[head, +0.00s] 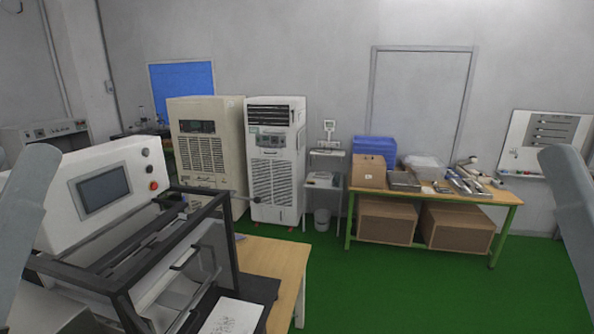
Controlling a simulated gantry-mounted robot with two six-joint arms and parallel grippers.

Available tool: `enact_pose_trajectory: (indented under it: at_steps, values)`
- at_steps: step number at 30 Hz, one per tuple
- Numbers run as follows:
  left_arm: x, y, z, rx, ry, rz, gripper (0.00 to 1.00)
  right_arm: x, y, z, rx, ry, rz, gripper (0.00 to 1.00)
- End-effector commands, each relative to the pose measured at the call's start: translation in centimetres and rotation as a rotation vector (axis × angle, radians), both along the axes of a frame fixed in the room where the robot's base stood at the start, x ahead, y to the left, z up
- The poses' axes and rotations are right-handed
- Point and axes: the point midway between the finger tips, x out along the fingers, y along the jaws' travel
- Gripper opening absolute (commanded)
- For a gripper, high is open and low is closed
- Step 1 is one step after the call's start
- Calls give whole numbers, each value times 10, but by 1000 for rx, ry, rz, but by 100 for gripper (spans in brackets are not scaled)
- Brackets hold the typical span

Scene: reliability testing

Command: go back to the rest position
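Only parts of my two arms show, one at the left edge and one at the right edge of the head view. Neither of my grippers is in the picture, so I cannot see their fingers or whether they hold anything. No object named by the task is in view.
A paper (232,316) lies at the bottom. Two tall cabinet units, a white one (276,187) among them, and a workbench (430,194) stand behind. Green floor (400,295) is clear.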

Motion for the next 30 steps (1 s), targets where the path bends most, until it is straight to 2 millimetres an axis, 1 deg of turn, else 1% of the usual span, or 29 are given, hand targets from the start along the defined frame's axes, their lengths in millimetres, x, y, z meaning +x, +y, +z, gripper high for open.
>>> enact_pose_trajectory:
  at_steps: [1,2,3,6,9,12,20,23,26,29,30]
  values:
    - [0,0,45,0,0,-1,45,0,0,45,0,1,0,50]
    - [0,0,59,-1,0,-2,45,0,0,59,0,1,0,50]
    - [0,0,78,-1,0,-2,45,0,0,78,0,1,0,50]
    - [0,0,119,-1,0,-3,45,0,0,119,0,1,0,50]
    - [0,-1,146,-1,0,-4,45,0,0,146,0,1,0,50]
    - [0,0,156,-1,0,-4,45,0,0,156,0,2,0,50]
    - [0,-1,152,-2,-1,-5,45,1,0,152,0,3,0,50]
    - [0,-1,142,-2,-1,-5,45,1,0,141,0,2,0,50]
    - [0,-1,114,-2,-1,-5,45,0,0,113,0,2,0,50]
    - [0,-1,72,-2,-1,-5,45,1,0,72,0,2,0,50]
    - [0,-1,54,-2,-1,-5,45,1,0,54,0,3,0,50]
